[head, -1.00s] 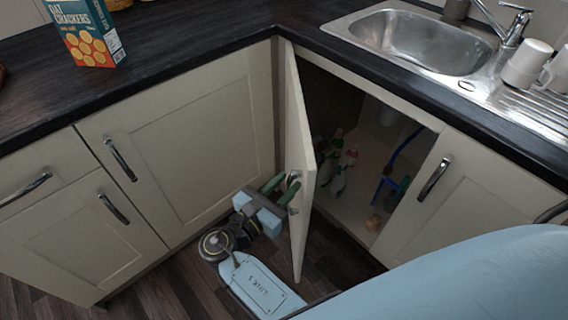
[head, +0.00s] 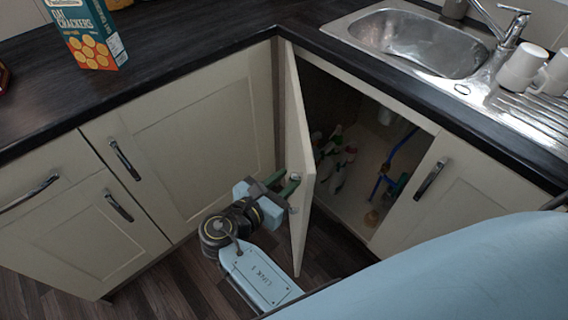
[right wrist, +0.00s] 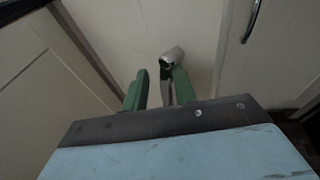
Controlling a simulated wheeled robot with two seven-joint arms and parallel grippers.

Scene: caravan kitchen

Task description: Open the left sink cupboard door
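The left sink cupboard door (head: 296,150) stands wide open, seen nearly edge-on in the head view, its free edge swung out from the cupboard. Its metal handle (head: 294,179) is on the face towards my right gripper (head: 281,184). In the right wrist view, the green fingers of my right gripper (right wrist: 160,88) are apart. The handle's rounded end (right wrist: 173,56) shows at the right finger, with a gap to the left finger. I cannot tell whether that finger touches it. My left gripper is not in view.
Inside the sink cupboard, several bottles (head: 338,160) and a blue pipe (head: 397,152) show. The right sink cupboard door (head: 424,195) is shut. Closed cream units (head: 190,130) stand left of the open door. Dark floor (head: 335,250) is clear below.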

